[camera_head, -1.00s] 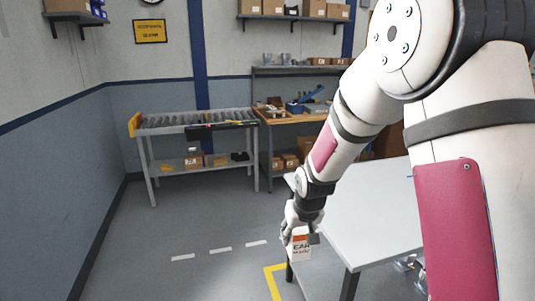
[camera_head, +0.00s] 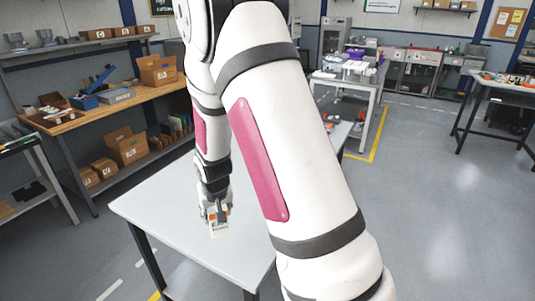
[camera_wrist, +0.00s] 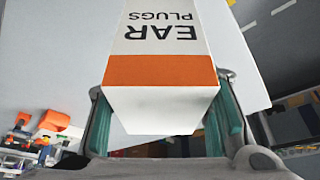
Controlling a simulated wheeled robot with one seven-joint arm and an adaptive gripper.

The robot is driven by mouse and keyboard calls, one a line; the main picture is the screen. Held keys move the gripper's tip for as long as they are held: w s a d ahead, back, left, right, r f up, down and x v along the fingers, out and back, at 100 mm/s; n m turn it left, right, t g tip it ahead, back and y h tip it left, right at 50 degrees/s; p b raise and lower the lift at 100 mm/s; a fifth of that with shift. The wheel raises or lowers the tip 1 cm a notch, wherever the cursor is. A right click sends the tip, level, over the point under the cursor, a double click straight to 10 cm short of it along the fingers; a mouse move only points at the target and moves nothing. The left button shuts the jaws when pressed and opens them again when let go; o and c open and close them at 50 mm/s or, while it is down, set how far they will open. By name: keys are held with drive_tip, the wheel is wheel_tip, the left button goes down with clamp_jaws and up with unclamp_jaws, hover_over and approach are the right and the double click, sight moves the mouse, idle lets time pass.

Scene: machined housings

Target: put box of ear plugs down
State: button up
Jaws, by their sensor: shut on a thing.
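The box of ear plugs (camera_wrist: 165,40) is white with an orange band and dark lettering that reads "EAR PLUGS". In the wrist view it sits between the two green-padded fingers of my gripper (camera_wrist: 168,122), which is shut on it. In the head view my gripper (camera_head: 217,212) hangs over the grey table (camera_head: 160,210), and the box (camera_head: 219,229) shows small below the fingers. I cannot tell whether the box touches the tabletop.
The tabletop around the gripper is bare on the left and front. Small orange and other parts (camera_wrist: 45,130) show at the lower left of the wrist view. A wooden workbench (camera_head: 110,105) with cardboard boxes stands behind. Open floor (camera_head: 440,200) lies to the right.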

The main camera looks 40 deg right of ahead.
drive_tip(key=s+d+f+m+g+h, duration=0.15)
drive_tip(key=s+d+f+m, duration=0.3)
drive_tip(key=s+d, duration=0.5)
hover_over(237, 216)
drive_tip(key=shift+s+f+m+t+p, duration=0.1)
drive_tip(key=shift+f+m+t+p, duration=0.3)
drive_tip(key=shift+f, duration=0.2)
drive_tip(key=shift+f+p, duration=0.5)
drive_tip(key=shift+f, duration=1.25)
drive_tip(key=shift+f, duration=0.1)
drive_tip(key=o, duration=1.2)
